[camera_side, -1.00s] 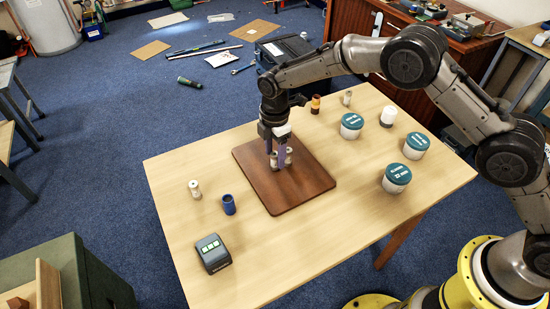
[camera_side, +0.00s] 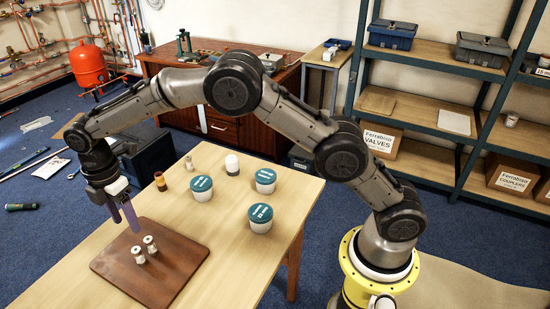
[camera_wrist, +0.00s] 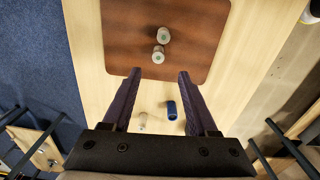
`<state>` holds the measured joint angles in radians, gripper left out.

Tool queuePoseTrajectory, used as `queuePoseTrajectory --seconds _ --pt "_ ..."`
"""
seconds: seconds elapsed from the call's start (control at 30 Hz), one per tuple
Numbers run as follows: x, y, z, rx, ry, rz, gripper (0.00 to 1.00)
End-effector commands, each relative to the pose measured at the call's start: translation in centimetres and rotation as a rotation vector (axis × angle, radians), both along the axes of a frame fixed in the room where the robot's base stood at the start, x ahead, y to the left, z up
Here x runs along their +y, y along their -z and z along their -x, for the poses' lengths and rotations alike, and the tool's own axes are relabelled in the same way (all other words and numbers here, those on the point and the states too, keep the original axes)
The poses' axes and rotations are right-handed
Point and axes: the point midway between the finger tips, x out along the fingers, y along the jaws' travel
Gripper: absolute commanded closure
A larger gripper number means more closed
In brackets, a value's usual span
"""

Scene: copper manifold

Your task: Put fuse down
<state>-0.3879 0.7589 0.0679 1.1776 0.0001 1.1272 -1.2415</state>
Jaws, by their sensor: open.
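Two pale, capped fuses (camera_side: 138,255) (camera_side: 150,244) stand upright side by side on the brown board. They also show on the board in the wrist view (camera_wrist: 163,35) (camera_wrist: 158,57). The brown board (camera_side: 180,272) lies on the wooden table. My gripper (camera_side: 124,217) is open and empty, its purple fingers pointing down above the fuses and apart from them. In the wrist view my gripper (camera_wrist: 160,75) has its fingers spread wide with nothing between the tips.
Several teal-lidded tubs (camera_side: 201,189), a white cylinder (camera_side: 232,165), an amber-and-brown cylinder (camera_side: 160,182) and a small pale cylinder (camera_side: 189,163) stand on the table. A blue cylinder (camera_wrist: 172,110) and a pale piece (camera_wrist: 142,123) stand off the board in the wrist view.

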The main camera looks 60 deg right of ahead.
Motion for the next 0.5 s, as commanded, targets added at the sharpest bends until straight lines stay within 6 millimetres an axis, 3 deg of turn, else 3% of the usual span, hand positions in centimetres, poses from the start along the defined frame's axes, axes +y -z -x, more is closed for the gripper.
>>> queuePoseTrajectory --seconds 0.17,0.3,0.5 --pt "-4.0 -6.6 2.4 -0.063 0.203 -0.031 0.41" --pt "-7.9 -11.7 6.2 -0.116 0.420 -0.066 0.41" --pt "-12.9 -16.7 13.1 -0.190 0.727 -0.129 0.41"
